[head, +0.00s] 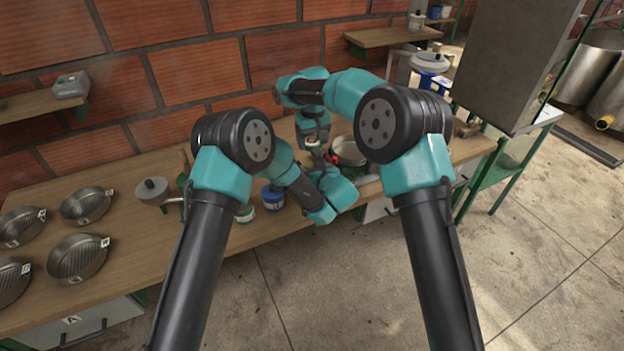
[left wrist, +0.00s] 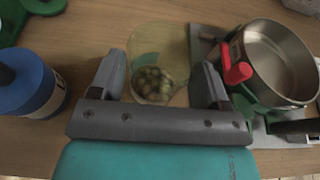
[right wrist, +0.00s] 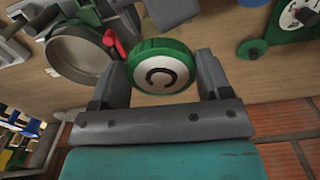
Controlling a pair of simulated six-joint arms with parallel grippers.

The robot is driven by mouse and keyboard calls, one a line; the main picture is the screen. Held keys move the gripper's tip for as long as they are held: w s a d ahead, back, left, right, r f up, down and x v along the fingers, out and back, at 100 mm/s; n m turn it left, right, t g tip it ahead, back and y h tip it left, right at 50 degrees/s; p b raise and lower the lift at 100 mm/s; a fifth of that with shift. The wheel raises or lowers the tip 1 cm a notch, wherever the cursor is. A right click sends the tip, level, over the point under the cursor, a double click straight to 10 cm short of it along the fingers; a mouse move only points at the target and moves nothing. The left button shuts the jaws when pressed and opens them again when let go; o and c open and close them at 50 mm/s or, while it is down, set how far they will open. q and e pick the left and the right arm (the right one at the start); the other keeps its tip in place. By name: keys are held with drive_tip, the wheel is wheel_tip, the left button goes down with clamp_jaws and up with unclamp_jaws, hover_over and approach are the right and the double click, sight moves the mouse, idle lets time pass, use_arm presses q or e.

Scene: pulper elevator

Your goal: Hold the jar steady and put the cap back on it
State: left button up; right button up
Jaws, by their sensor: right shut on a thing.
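The clear jar (left wrist: 155,78) stands on the wooden bench in the left wrist view, with green and brown round bits inside. My left gripper (left wrist: 160,62) has its fingers on either side of the jar, with a narrow gap showing at its left side. The cap (right wrist: 163,66), green-rimmed with a white top marked C, is held between the fingers of my right gripper (right wrist: 160,60). In the head view both grippers meet over the bench in the middle, and my arms largely hide the jar and cap.
A metal pan (left wrist: 280,62) with a red part (left wrist: 238,73) stands close to the jar's right. A blue-lidded container (left wrist: 28,88) is to its left. Several dark pans (head: 78,257) lie at the bench's left. A brick wall (head: 130,60) stands behind.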

sight(313, 160)
use_arm(q)
drive_tip(key=c, duration=0.9)
use_arm(e)
drive_tip(key=shift+f, duration=2.5)
drive_tip(key=shift+f, duration=0.9)
drive_tip(key=shift+s+f, duration=0.1)
drive_tip(key=shift+f, duration=0.55)
